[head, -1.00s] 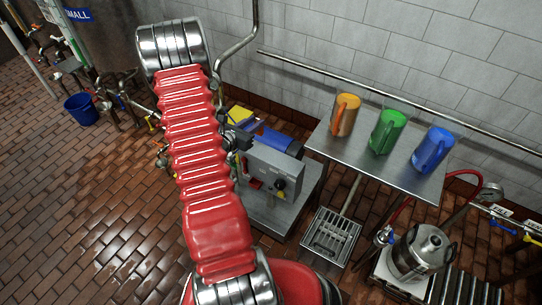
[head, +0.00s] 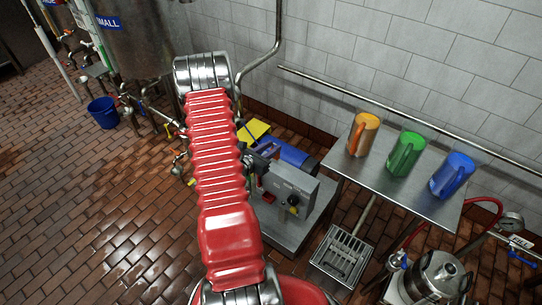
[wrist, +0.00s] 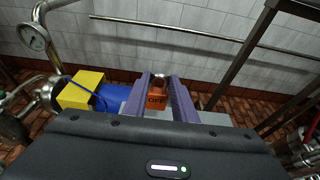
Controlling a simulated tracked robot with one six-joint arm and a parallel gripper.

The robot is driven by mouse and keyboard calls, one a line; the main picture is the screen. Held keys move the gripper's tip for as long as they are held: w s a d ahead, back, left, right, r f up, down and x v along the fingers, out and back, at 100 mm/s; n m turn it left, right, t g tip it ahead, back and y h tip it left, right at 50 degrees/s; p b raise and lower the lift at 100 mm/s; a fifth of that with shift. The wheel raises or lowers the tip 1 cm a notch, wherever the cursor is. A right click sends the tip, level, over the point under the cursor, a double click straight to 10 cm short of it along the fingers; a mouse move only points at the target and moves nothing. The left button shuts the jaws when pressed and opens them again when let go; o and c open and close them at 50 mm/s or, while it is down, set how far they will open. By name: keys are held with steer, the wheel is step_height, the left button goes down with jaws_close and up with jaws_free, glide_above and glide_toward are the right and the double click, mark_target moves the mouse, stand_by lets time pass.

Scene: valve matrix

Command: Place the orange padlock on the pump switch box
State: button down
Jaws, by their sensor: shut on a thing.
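The orange padlock (wrist: 158,98) stands upright between the two purple-grey fingers of my gripper (wrist: 160,92) in the wrist view, with dark lettering on its front. My gripper is shut on it. In the head view my gripper (head: 262,160) is partly hidden by my red arm, close to the upper left of the pump switch box. The grey pump switch box (head: 294,184) has a red switch and a black knob on its front. I cannot tell whether the padlock touches the box. In the wrist view the box is mostly hidden behind my gripper body.
A blue motor (head: 291,155) and yellow box (head: 254,131) are behind the switch box. A steel table (head: 420,201) with orange, green and blue mugs stands to the right. A floor grate (head: 341,254) is in front. Open brick floor lies left.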

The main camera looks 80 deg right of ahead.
steer(key=shift+f, duration=2.05)
steer(key=shift+f, duration=0.1)
steer(key=c, duration=1.5)
jaws_free()
steer(key=shift+o, duration=0.2)
steer(key=shift+a, duration=0.1)
steer(key=v, duration=1.2)
